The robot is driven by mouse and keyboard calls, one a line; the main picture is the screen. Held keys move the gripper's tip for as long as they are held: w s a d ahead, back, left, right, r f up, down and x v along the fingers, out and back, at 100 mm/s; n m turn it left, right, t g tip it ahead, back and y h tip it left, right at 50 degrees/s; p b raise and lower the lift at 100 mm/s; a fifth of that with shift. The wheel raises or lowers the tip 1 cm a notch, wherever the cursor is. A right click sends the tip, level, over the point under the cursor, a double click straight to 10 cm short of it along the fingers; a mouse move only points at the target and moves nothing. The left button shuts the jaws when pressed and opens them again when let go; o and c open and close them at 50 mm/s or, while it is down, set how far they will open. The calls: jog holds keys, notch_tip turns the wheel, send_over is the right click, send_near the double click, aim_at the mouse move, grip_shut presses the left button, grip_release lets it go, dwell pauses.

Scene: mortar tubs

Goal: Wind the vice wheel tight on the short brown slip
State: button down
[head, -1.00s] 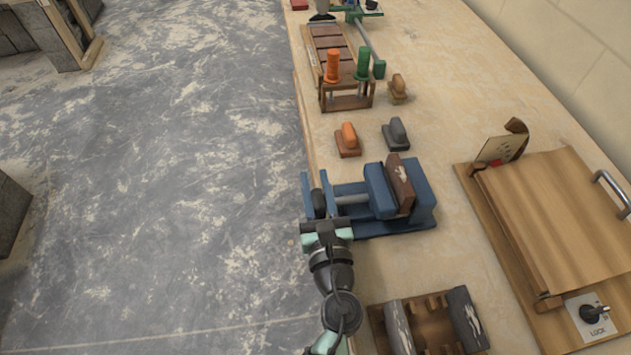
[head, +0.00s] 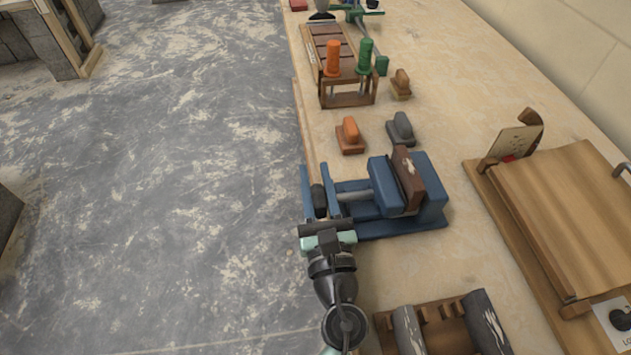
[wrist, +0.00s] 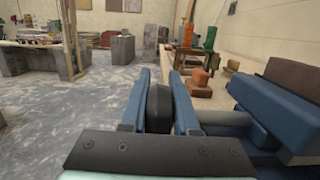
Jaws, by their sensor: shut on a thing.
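The blue vice (head: 432,193) stands at the bench's left edge. The short brown slip (head: 407,176), with a pale patch, stands between its moving jaw (head: 385,186) and its fixed jaw; I cannot tell how firmly it is pinched. The slip also shows in the wrist view (wrist: 292,76). The dark vice wheel (head: 318,200) is at the left end of the screw (head: 353,196). My gripper (head: 319,188) has its two blue fingers on either side of the wheel, shut on it. The wrist view shows the wheel (wrist: 159,108) between the fingers, edge-on.
A wooden rack (head: 440,335) with grey slips is at the near edge. A wooden board (head: 565,215) with a lock knob lies at right. An orange-handled block (head: 350,136), a grey one (head: 401,129) and a stand with orange and green handles (head: 348,92) are beyond the vice.

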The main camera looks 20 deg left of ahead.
jog(key=c, duration=0.7)
grip_release()
jog(key=shift+o, duration=0.2)
notch_tip(320, 180, up, 10)
jog(key=p, duration=0.6)
